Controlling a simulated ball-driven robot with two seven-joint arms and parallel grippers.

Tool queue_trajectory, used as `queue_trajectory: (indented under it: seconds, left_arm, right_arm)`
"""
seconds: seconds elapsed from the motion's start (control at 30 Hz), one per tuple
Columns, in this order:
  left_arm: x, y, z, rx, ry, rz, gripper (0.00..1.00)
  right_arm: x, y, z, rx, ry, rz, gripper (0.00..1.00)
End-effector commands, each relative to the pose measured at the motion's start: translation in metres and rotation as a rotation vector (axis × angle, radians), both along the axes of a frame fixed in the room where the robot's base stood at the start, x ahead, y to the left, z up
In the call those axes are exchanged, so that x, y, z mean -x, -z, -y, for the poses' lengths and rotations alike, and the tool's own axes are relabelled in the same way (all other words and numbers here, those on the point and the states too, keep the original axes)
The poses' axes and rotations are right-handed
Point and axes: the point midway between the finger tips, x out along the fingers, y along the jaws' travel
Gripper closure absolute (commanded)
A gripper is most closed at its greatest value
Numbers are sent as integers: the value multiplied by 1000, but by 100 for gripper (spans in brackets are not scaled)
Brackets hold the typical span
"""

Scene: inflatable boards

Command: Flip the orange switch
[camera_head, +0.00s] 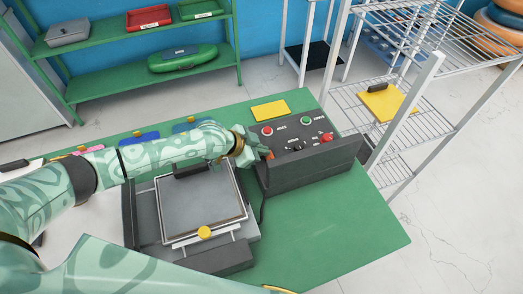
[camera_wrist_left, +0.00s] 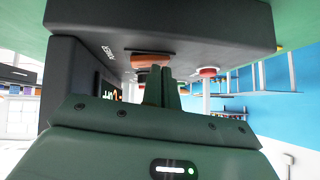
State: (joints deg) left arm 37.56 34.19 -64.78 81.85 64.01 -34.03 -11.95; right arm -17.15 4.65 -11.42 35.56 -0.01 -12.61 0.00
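The orange switch (camera_head: 270,155) is on the left part of a dark control box (camera_head: 310,165), partly hidden by my left gripper. In the left wrist view, the switch (camera_wrist_left: 152,59) shows as a wide orange piece on the panel, near the word POWER. My left gripper (camera_head: 256,150) is at the switch in the head view. In the left wrist view, its fingers (camera_wrist_left: 164,88) are close together, pointing at the panel just by the switch. I cannot tell whether they touch it. My right gripper is out of view.
The panel also bears a red button (camera_head: 267,131), a green button (camera_head: 306,120), a black knob (camera_head: 295,146) and a red knob (camera_head: 326,137). A grey press with a framed plate (camera_head: 205,205) stands left of the box. The green table (camera_head: 330,235) is clear in front. A wire rack (camera_head: 425,125) stands right.

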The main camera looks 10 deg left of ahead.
Motion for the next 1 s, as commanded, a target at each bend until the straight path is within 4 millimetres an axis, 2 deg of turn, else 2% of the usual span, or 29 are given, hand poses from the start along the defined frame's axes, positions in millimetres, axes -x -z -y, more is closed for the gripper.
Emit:
queue_trajectory:
  seconds: [0.27, 0.6, 1.0]
  left_arm:
    - [4, 3, 0, -7, 3, -6, 100]
    - [17, 1, 9, -7, 6, -11, 100]
    - [17, 0, 8, -6, 4, -7, 100]
  right_arm:
    - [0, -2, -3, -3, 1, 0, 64]
    - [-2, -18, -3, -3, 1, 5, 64]
    - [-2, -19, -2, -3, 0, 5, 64]
